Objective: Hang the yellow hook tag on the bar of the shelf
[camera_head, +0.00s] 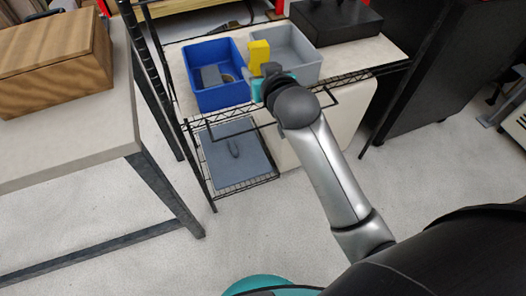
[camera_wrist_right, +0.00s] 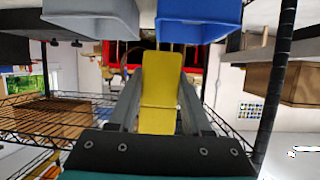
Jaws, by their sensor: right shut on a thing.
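The yellow hook tag (camera_head: 259,55) is upright above the front of the shelf, in front of the two bins. My right gripper (camera_head: 266,80) is shut on its lower part. In the right wrist view the tag (camera_wrist_right: 160,80) stands between the two fingers of the right gripper (camera_wrist_right: 160,110). Its hook shape cannot be made out clearly. A thin dark bar (camera_head: 240,132) sticks out along the shelf's front edge, below the gripper; my right arm crosses in front of part of it. The tag is apart from the bar. My left gripper is not in view.
A blue bin (camera_head: 222,97) with dark items and a grey bin (camera_head: 305,68) stand on the shelf top. A black box (camera_head: 335,20) is behind right. A grey-blue panel (camera_head: 232,165) lies on the lower shelf. A table (camera_head: 60,150) with a wooden box (camera_head: 55,60) is left.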

